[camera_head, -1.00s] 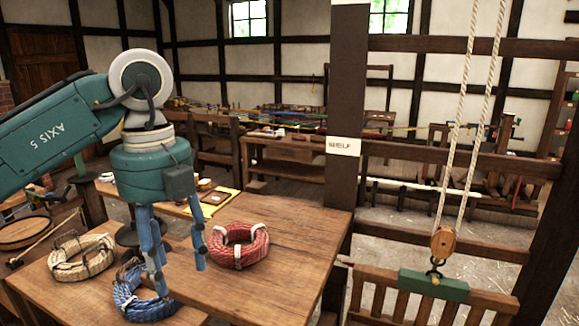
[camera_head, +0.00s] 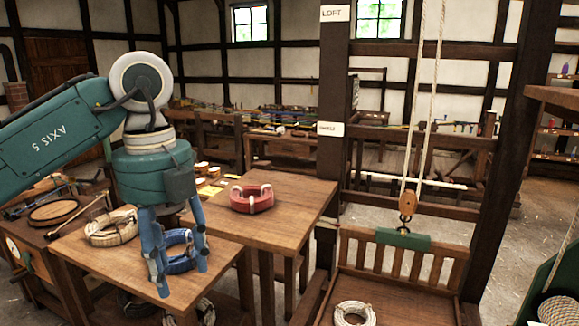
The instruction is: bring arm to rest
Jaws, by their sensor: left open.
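My left arm comes in from the left, and its left gripper (camera_head: 182,278) points straight down with its blue fingers spread open and nothing between them. It hangs in front of the wooden table (camera_head: 100,262). Behind its fingers a blue rope coil (camera_head: 180,262) is partly hidden. A cream rope coil (camera_head: 110,228) lies to the left of the gripper. A red rope coil (camera_head: 252,199) with pale ties lies to the right on the tabletop, apart from the gripper. My right gripper is not in view.
A slatted wooden hoist crate (camera_head: 345,262) with a pale rope coil (camera_head: 354,313) in it hangs below a pulley block (camera_head: 408,203) at right. A dark post (camera_head: 333,100) stands between table and hoist. A green container (camera_head: 552,285) is at the lower right.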

